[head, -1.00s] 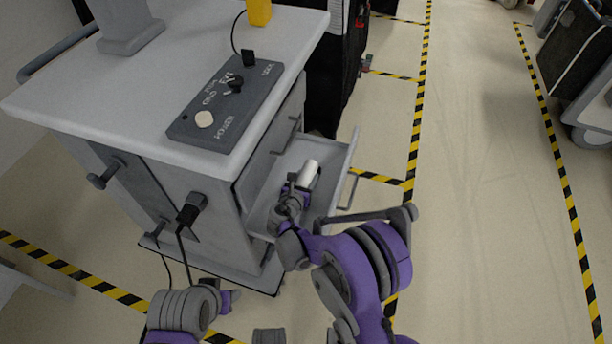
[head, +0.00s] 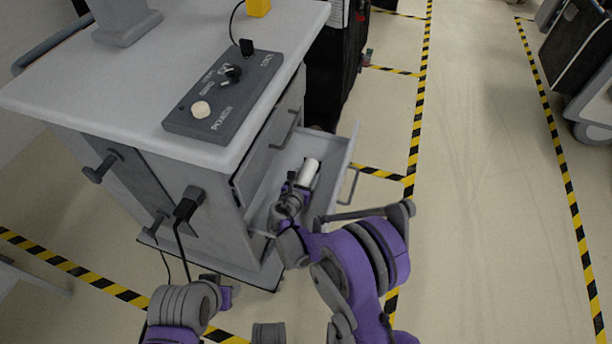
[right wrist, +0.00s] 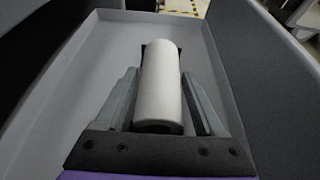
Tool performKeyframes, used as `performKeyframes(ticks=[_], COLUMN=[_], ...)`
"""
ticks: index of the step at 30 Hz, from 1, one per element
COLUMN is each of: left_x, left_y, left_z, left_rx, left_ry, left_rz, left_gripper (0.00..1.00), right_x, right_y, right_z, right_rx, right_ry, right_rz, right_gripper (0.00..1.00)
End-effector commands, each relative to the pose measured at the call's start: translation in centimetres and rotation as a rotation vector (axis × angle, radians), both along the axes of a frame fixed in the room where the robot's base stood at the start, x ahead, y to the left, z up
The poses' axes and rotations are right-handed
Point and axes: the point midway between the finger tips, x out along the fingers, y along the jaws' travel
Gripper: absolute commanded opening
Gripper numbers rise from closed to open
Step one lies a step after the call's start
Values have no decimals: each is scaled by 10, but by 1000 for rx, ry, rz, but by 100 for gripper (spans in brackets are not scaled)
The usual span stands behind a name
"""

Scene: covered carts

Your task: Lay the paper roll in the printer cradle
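The white paper roll (head: 310,171) lies in the open drawer (head: 346,158) of the grey cart. The right wrist view shows the roll (right wrist: 159,95) lengthwise between the two grey fingers of my right gripper (right wrist: 161,80). One finger is on each side, with a gap most visible on the right. In the head view my right gripper (head: 300,186) is down inside the drawer at the roll's near end. My left gripper (head: 226,297) is low in front of the cart; its fingers are hidden. I cannot identify the printer cradle; a dark piece (right wrist: 149,46) shows behind the roll's far end.
The cart top (head: 110,85) carries a dark control panel (head: 222,98) with a white button and a black knob. Handles and a plugged cable (head: 188,205) stick out from the cart's side. The drawer walls (right wrist: 65,80) surround my right gripper.

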Motion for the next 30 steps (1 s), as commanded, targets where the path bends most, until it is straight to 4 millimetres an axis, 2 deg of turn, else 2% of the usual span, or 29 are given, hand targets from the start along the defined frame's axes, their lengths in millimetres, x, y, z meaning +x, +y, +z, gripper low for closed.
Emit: performKeyframes(ticks=[1,3,14,17,27,30], left_x=[0,0,0,-1,-3,-3], left_y=[0,0,0,0,0,0], left_z=[0,0,1,4,17,19], left_rx=[0,0,0,0,0,0], left_ry=[0,0,0,0,-2,-2], left_rz=[0,0,0,0,0,0], left_gripper=[50,50,50,50,50,50], right_x=[0,0,-5,-16,-75,-87], right_y=[0,0,2,6,25,29], right_z=[0,0,2,8,34,38], right_rx=[0,0,0,1,1,1], right_ry=[0,0,0,0,0,0], right_rz=[0,0,1,2,2,2], right_gripper=[82,92,92,92,92,92])
